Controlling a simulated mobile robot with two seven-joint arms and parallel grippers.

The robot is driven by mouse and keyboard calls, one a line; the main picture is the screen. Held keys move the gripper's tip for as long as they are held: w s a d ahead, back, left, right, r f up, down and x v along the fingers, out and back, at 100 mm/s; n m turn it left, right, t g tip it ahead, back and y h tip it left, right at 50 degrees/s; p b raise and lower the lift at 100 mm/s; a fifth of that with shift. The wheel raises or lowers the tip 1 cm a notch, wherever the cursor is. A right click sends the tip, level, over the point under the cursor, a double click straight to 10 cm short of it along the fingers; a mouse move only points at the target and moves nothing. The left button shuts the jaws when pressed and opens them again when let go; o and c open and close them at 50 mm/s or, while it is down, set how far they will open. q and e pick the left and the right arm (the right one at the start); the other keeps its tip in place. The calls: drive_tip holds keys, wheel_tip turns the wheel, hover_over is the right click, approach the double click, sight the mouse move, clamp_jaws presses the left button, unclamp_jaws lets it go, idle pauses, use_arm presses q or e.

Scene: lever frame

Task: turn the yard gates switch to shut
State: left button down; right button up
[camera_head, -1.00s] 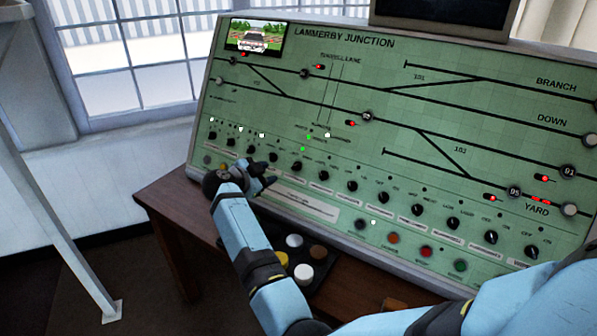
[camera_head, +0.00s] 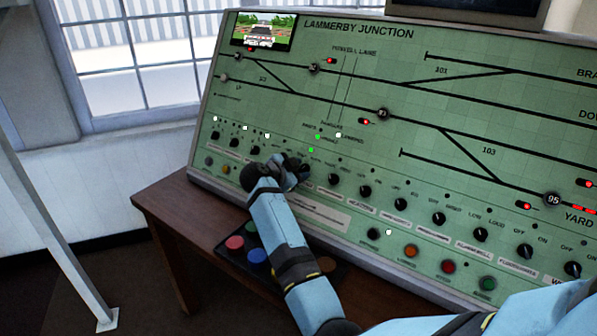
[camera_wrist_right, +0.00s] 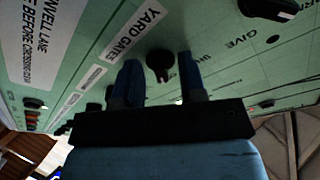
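The green control panel (camera_head: 420,120) slopes up behind the desk. My right gripper (camera_head: 298,171) is at its lower knob row, left of centre, and hides the knob there. The two blue fingers of my right gripper (camera_wrist_right: 160,80) are apart, one on each side of that knob in the picture. I cannot tell whether they touch it. The knob's exact setting is unclear. My left gripper is not in view.
More black knobs (camera_head: 365,191) run along the row on both sides. Coloured buttons (camera_head: 411,250) lie below at right. A dark tray holds coloured discs, including a red one (camera_head: 235,243), on the wooden desk (camera_head: 165,205). A small screen (camera_head: 263,30) is at top left.

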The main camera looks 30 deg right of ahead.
clamp_jaws()
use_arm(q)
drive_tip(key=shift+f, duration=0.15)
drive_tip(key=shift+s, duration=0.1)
